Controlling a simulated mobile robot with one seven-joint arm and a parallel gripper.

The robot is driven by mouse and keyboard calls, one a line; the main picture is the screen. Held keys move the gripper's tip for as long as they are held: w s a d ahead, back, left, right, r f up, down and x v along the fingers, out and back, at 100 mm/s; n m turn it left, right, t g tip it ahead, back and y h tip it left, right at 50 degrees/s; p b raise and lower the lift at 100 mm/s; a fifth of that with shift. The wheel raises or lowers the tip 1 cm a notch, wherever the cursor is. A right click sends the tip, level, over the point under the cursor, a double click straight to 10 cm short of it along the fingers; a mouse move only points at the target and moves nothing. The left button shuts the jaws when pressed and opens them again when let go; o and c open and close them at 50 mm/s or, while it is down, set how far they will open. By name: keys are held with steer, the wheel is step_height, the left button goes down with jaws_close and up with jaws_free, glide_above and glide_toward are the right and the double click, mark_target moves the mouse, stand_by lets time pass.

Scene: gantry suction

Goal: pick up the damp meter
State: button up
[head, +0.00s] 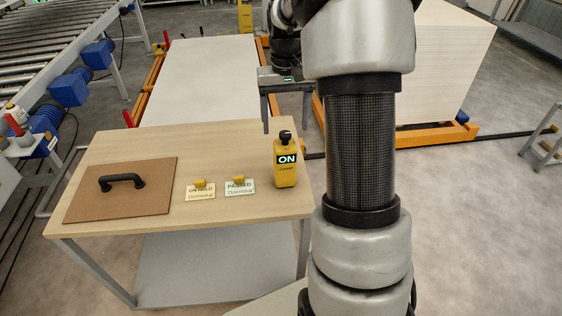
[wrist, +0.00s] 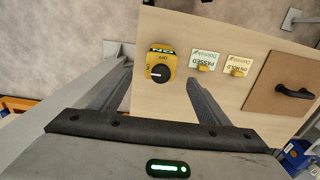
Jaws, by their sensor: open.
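The damp meter (head: 286,168) is a yellow upright device with a black knob on top and an ON label on its front. It stands near the right edge of the wooden table. My gripper (head: 285,124) is open and empty, with its two fingers pointing down above and behind the meter in the head view. In the wrist view the damp meter (wrist: 163,62) shows from above, between and just beyond the fingertips. The fingers do not visibly touch it.
On the table (head: 120,142) are an ON HOLD card (head: 200,194), a PASSED card (head: 240,189) with yellow clips, and a brown board (head: 85,205) with a black handle (head: 121,181). A pale panel stack (head: 430,65) stands behind my arm.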

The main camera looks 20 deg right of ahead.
mark_target(285, 145)
step_height(285, 145, down, 8)
steer(key=shift+b, duration=0.4)
step_height(285, 145, down, 5)
steer(key=shift+s+a+f+b, duration=0.1)
steer(key=shift+s+b, duration=0.05)
steer(key=shift+b, duration=0.15)
steer(key=c, duration=1.5)
